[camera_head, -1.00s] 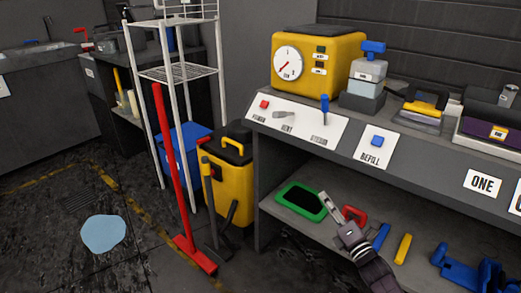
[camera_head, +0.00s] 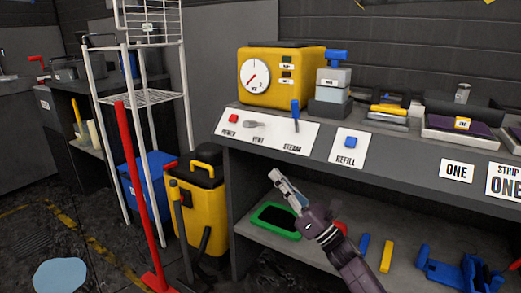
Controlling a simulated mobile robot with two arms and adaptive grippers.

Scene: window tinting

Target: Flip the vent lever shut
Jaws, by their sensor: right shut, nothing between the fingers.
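The vent lever (camera_head: 254,125) is a small grey lever on the white control panel (camera_head: 275,132), above the label VENT, and it lies toward the left. The red POWER button (camera_head: 233,118) is left of it and the blue STEAM lever (camera_head: 296,112) stands upright right of it. The yellow steamer with a dial (camera_head: 283,78) sits behind the panel. My right gripper (camera_head: 278,178) is shut and empty, below and in front of the bench edge, apart from the lever. My left gripper is not in view.
A blue REFILL button (camera_head: 351,142) is on a plate to the right. A green-rimmed tray (camera_head: 268,232) and loose tools lie on the lower shelf. A red-handled squeegee (camera_head: 137,195), a yellow bin (camera_head: 196,212) and a white wire rack (camera_head: 150,97) stand left of the bench.

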